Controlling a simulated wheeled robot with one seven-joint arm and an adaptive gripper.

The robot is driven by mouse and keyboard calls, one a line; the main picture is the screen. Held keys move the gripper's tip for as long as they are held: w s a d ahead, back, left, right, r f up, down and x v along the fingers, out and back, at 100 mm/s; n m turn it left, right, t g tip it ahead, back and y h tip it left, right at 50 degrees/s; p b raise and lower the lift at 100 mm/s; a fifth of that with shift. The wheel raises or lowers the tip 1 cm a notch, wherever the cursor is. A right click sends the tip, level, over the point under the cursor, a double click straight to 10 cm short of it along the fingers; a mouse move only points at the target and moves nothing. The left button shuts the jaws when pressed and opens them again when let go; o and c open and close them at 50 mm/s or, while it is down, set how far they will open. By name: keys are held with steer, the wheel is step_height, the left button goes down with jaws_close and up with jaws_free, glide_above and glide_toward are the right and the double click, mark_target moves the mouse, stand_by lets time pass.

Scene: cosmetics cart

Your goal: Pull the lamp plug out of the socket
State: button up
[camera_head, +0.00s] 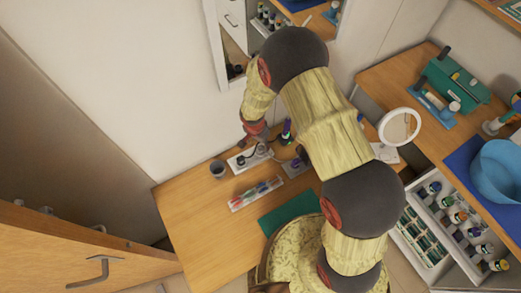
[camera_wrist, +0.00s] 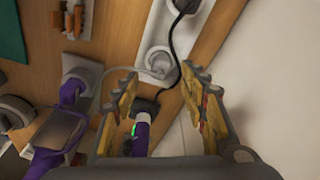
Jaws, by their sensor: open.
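A white power strip (camera_head: 240,164) lies on the wooden table near the wall; it also shows in the wrist view (camera_wrist: 152,28). A white round plug (camera_wrist: 158,60) with a pale cord sits at the near end of the strip. A black plug (camera_wrist: 186,4) with a black cord sits farther along it. I cannot tell for certain which is the lamp's. A round white lamp or mirror (camera_head: 399,126) stands to the right. My gripper (camera_wrist: 158,84) is open and empty, its fingers either side of the white plug in the picture and apparently short of it.
A purple-and-black device with a green light (camera_wrist: 141,132) is close to my left finger. Other purple items (camera_wrist: 72,92) lie left. The wall (camera_wrist: 265,75) is close on the right.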

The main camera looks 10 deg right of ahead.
mark_target(260, 147)
steer(key=f, duration=0.4)
steer(key=shift+w+d, duration=0.2)
steer(key=shift+w, duration=0.1)
steer(key=shift+c, duration=0.7)
steer(key=c, duration=1)
steer(key=shift+o, duration=0.2)
